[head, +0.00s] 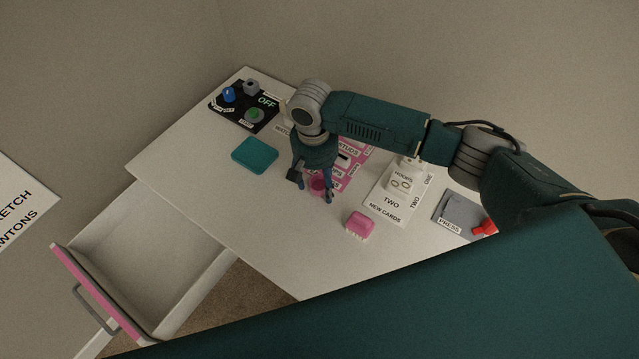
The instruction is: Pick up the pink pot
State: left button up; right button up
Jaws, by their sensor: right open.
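The pink pot (319,186) is a small pink round vessel on the white table, beside the pink card sheet. My right gripper (313,188) points down over it, with its dark fingers apart, one on each side of the pot. Whether the fingers touch the pot cannot be told. The gripper hides part of the pot and of the sheet behind it. My left gripper is not in view.
The white table (190,160) holds a black panel (243,108), a teal pad (255,155), a pink brush-like block (360,225), a white card sheet (395,206) and a grey press pad (459,213). An open drawer (95,290) with a pink front juts out at lower left.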

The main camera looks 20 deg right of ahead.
jog(key=c, duration=0.9)
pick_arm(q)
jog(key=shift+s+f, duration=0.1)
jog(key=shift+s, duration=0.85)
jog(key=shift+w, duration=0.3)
pick_arm(e)
jog(key=shift+r, duration=0.1)
